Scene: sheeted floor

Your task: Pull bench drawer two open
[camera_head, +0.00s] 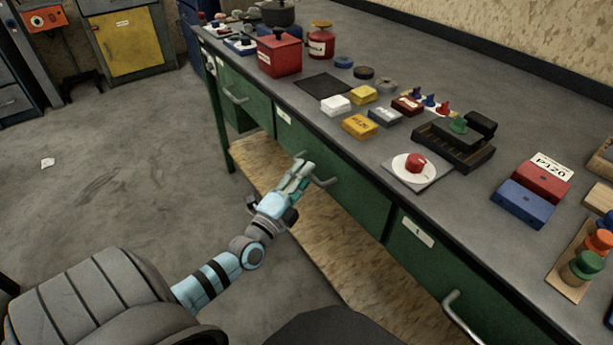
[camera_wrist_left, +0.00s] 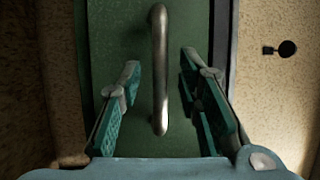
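The green bench's middle drawer (camera_head: 347,190) has a white label at its left end, too small to read. It looks closed, flush with the fronts beside it. Its metal bar handle (camera_head: 325,182) is at my left gripper (camera_head: 304,170). In the left wrist view the handle (camera_wrist_left: 159,75) stands upright in the picture between the two teal fingers of the gripper (camera_wrist_left: 160,80). The fingers are spread, with a gap on each side of the handle. Whether the fingertips reach past the bar is hard to tell. My right gripper is not in view.
Drawers with handles flank it: one at the left (camera_head: 243,92), one labelled 1 at the right (camera_head: 440,262). A wooden shelf (camera_head: 330,235) lies below.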

